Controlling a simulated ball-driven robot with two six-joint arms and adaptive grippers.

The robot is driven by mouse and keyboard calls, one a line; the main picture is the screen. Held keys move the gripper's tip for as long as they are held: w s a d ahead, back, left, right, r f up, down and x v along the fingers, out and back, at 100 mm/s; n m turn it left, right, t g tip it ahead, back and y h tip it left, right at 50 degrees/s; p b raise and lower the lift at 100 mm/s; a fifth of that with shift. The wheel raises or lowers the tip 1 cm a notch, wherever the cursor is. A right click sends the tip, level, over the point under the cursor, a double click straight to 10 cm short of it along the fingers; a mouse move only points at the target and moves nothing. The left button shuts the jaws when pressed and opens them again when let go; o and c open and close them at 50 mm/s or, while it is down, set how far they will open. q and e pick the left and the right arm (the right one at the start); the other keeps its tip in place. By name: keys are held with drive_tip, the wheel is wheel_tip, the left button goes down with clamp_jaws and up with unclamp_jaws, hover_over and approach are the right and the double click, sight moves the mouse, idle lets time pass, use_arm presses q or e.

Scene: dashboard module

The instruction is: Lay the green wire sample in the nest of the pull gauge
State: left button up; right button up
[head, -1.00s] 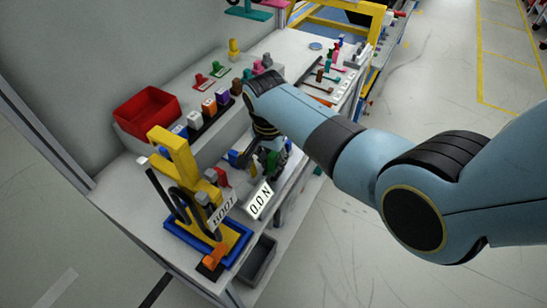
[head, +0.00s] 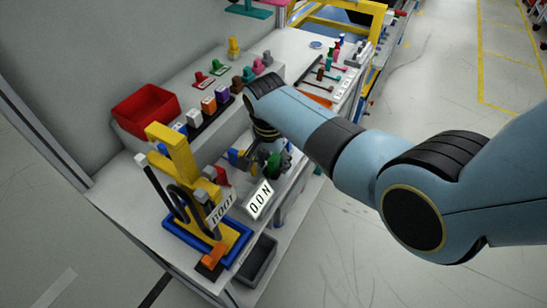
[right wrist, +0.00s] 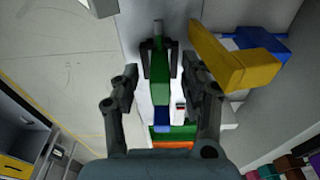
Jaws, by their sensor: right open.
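The green wire sample (right wrist: 161,75) shows in the right wrist view as a narrow green bar with a grey tip, beside a dark forked part (right wrist: 146,62). My right gripper (right wrist: 163,80) is open, its fingers on either side of the green bar with gaps. In the head view my right gripper (head: 268,160) is low over the bench, partly hidden by my arm. I cannot tell whether the sample rests fully in the nest. My left gripper is not in view.
A yellow press-like stand (head: 178,160) on a blue base is left of the display. A red bin (head: 146,108) and coloured blocks (head: 208,105) stand behind. A yellow block (right wrist: 235,62) is close to the right finger in the wrist view. A dark bin (head: 258,262) hangs at the front.

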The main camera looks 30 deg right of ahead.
sight(271, 161)
wheel_tip(271, 161, up, 12)
drive_tip(key=a, duration=0.1)
drive_tip(key=shift+s, duration=0.35)
drive_tip(key=shift+a, duration=0.1)
idle(0.5)
